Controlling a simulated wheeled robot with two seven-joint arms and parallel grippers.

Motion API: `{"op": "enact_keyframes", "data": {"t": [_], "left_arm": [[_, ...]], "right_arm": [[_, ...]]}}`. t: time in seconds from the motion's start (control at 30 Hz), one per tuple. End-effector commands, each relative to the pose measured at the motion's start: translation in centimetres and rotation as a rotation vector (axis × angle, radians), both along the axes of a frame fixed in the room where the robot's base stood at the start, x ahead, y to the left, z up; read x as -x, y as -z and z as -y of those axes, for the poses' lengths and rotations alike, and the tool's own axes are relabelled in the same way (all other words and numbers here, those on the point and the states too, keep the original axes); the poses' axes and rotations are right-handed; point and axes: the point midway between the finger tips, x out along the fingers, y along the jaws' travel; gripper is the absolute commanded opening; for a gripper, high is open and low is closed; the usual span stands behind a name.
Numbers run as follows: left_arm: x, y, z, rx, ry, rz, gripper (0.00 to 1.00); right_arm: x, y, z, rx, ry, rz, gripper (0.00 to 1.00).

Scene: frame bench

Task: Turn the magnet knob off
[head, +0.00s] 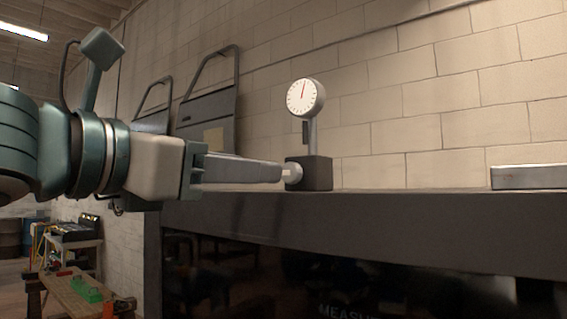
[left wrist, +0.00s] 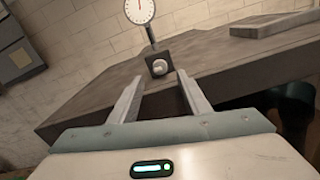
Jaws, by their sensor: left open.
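The magnet base (head: 318,173) is a dark block on the bench top, with a dial gauge (head: 305,97) on a post above it. The light round magnet knob (head: 292,172) is on the side of the block facing my gripper. My left gripper (head: 279,173) reaches in from the left, its fingertips close to the knob in the head view. In the left wrist view the jaws are open and empty, with the knob (left wrist: 159,67) ahead of and between the fingertips. I cannot tell whether they touch it. My right gripper is not in view.
The dark bench top (head: 430,189) carries a flat metal block (head: 529,176) at the right. A brick wall stands behind, with grey door panels (head: 208,110) leaning at the left. The bench top between magnet base and metal block is clear.

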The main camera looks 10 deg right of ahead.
Motion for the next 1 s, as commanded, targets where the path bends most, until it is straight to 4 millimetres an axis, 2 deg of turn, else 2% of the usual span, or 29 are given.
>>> {"op": "enact_keyframes", "data": {"t": [0.2,0.43,0.63,0.93,0.97,1.0], "left_arm": [[-2.4,-0.2,3.2,-0.001,0.002,-0.001,0.43],[-4.4,-0.2,5.7,0.000,0.001,-0.002,0.43],[-5.1,-0.1,6.5,-0.001,0.000,0.001,0.43],[-5.2,0.0,6.6,0.000,-0.001,0.001,0.43],[-5.2,0.0,6.6,0.000,-0.001,0.001,0.39],[-5.2,0.0,6.6,0.000,-0.001,0.001,0.29]], "right_arm": [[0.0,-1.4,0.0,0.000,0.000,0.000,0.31],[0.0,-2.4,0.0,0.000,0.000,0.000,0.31],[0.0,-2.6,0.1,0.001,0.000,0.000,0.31],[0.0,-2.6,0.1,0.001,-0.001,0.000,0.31],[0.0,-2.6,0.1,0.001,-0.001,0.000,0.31],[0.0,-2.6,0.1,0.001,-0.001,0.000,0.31]]}}
